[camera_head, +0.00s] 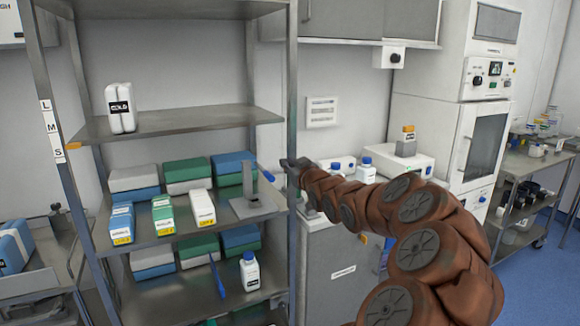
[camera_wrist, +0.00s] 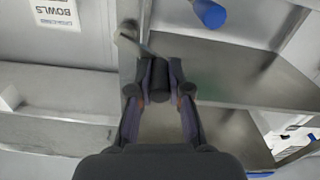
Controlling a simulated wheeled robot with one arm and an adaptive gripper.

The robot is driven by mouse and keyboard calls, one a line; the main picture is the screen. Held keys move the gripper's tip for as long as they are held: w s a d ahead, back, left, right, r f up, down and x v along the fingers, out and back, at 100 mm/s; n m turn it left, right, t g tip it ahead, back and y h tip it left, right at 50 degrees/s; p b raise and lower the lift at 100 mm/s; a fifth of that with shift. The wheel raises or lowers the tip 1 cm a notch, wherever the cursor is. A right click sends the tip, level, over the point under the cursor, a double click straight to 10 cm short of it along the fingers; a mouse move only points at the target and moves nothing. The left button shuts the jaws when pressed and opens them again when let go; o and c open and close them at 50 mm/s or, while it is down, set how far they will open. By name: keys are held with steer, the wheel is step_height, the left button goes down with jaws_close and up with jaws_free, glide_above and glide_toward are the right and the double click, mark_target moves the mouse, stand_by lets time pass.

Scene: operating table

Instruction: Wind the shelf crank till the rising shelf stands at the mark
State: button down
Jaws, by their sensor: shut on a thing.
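The steel rack's upper shelf (camera_head: 180,123) carries a white package (camera_head: 120,108) labelled in black. The left post bears white labels L (camera_head: 46,105), M (camera_head: 52,127) and S (camera_head: 58,153); the tab appears a little above the S label's height and below M. My gripper (camera_head: 291,164) is at the rack's right front post. In the wrist view my gripper (camera_wrist: 160,88) is shut on the dark crank knob (camera_wrist: 159,75), with a grey crank arm (camera_wrist: 132,44) beside it.
Lower shelves hold several boxes, a grey stand (camera_head: 250,200), a white bottle (camera_head: 250,272) and blue-handled tools. A grey cabinet (camera_head: 340,265) with white bottles on top stands right of the rack, close behind my arm. A cart (camera_head: 20,290) is at left.

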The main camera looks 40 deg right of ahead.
steer(key=shift+s+d+f+n+b, duration=0.15)
steer(key=shift+f+n+b, duration=0.8)
steer(key=shift+n+b, duration=1.5)
steer(key=shift+w+d+f+n+b, duration=0.15)
steer(key=shift+f+n+b, duration=0.85)
steer(key=shift+n+b, duration=1.45)
steer(key=shift+s+d+f+n+b, duration=0.15)
steer(key=shift+f+n+b, duration=0.8)
steer(key=shift+n+b, duration=1.5)
steer(key=shift+n, duration=0.35)
steer(key=c, duration=1.1)
jaws_free()
steer(key=shift+r, duration=0.1)
steer(key=v, duration=1.2)
